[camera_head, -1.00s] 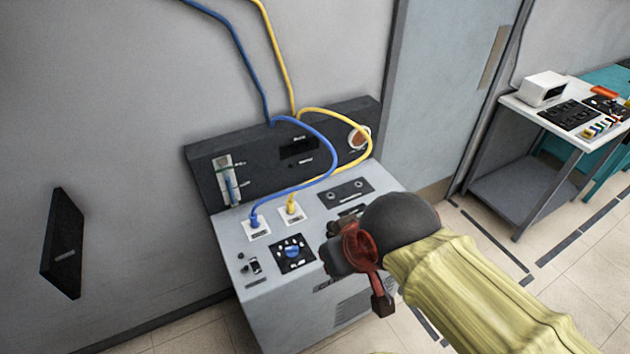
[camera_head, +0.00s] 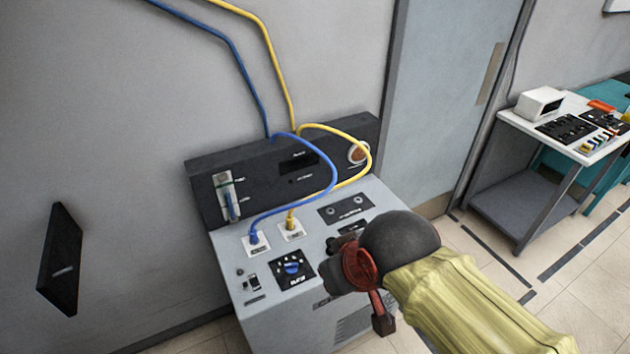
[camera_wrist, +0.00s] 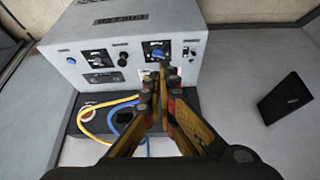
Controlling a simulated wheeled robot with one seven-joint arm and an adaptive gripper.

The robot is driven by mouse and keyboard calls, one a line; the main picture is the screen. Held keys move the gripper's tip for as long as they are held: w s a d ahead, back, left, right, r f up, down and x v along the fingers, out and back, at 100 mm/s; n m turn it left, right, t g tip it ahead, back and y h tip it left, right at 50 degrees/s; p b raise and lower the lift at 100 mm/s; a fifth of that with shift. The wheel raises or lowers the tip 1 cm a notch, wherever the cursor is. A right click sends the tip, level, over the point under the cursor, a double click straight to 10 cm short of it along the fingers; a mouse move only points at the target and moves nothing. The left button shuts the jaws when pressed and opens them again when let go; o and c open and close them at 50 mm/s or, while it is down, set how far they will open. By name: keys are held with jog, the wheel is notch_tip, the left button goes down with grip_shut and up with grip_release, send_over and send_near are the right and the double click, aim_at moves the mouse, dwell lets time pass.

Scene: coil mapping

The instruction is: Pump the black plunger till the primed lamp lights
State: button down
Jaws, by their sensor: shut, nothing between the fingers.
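A black round knob on a short stem, apparently the plunger (camera_wrist: 122,58), stands on the console's top in the wrist view. In the head view my gripper seems to hide it. My gripper (camera_wrist: 163,72) is shut and empty. In the wrist view its tips are to the right of the black knob and apart from it, overlapping the area by the blue dial (camera_wrist: 157,54). In the head view my gripper (camera_head: 342,264) is over the console's right part. A dark plate with two small grey round lamps (camera_head: 346,209) shows no glow. I cannot read which is the primed lamp.
The grey console (camera_head: 225,250) has a dark back panel (camera_head: 265,165) with a slider and a round orange-brown fitting (camera_head: 358,153). A blue cable (camera_head: 330,165) and a yellow cable (camera_head: 366,140) arch over its rear. A black wall plate (camera_head: 60,260) is at left.

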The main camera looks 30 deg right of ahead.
jog(key=shift+r, duration=0.1)
dwell(0.5)
jog(key=w+d+f+n+g+h+p, duration=0.1)
jog(key=w+d+f+p, duration=0.4)
jog(key=d, duration=0.3)
jog(key=w+d+f+n+g+h+p, duration=0.1)
jog(key=w+d+f+p, duration=0.2)
jog(key=d+f+p, duration=0.35)
jog(key=w+d+f+n+g+p, duration=0.1)
jog(key=w+d+f+p, duration=0.25)
jog(key=d+f, duration=0.45)
jog(key=w+f+n+t, duration=0.2)
jog(key=w+f+n, duration=0.1)
jog(key=w, duration=0.2)
jog(key=w+a+r+n+t+y, duration=0.4)
jog(key=w+a+n, duration=0.1)
jog(key=w, duration=0.5)
jog(key=shift+w+a+r+n, duration=0.2)
jog(key=shift+w+a+n, duration=0.2)
jog(key=shift+a, duration=0.5)
